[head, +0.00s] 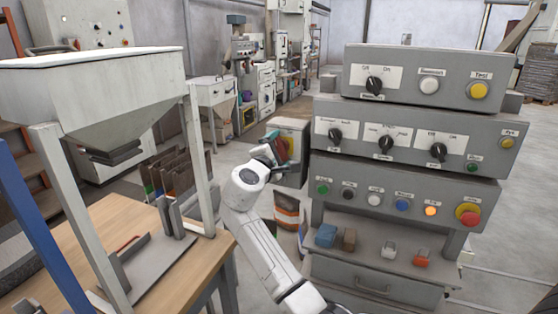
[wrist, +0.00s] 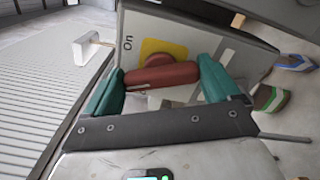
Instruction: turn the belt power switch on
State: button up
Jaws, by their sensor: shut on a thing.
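The belt power switch is a red rotary handle (wrist: 160,74) on a yellow plate (wrist: 178,48), on the face of a grey box (wrist: 215,28) in the wrist view. The word "On" is printed on the face to the left of the plate. My gripper (wrist: 162,80) has a teal finger at each end of the red handle and is shut on it. The handle lies nearly level across that picture. In the head view my gripper (head: 277,150) is at a grey box (head: 293,172) beyond the control panels; the switch itself is hidden there.
Stacked control panels (head: 405,132) with knobs and buttons stand to the right of my arm in the head view. A hopper (head: 100,95) over a wooden table (head: 195,285) stands at left. Bags (head: 287,212) stand on the floor below the grey box.

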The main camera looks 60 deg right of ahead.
jog(key=m+b, duration=0.2)
jog(key=m, duration=0.1)
jog(key=m+b, duration=0.1)
jog(key=b, duration=0.1)
jog(key=shift+f+m, duration=0.3)
jog(key=shift+m, duration=0.1)
dwell(0.3)
jog(key=o, duration=0.8)
jog(key=shift+r, duration=0.1)
jog(key=a, duration=0.7)
jog(key=s+a+b, duration=0.1)
jog(key=a, duration=0.3)
jog(key=shift+w, duration=0.1)
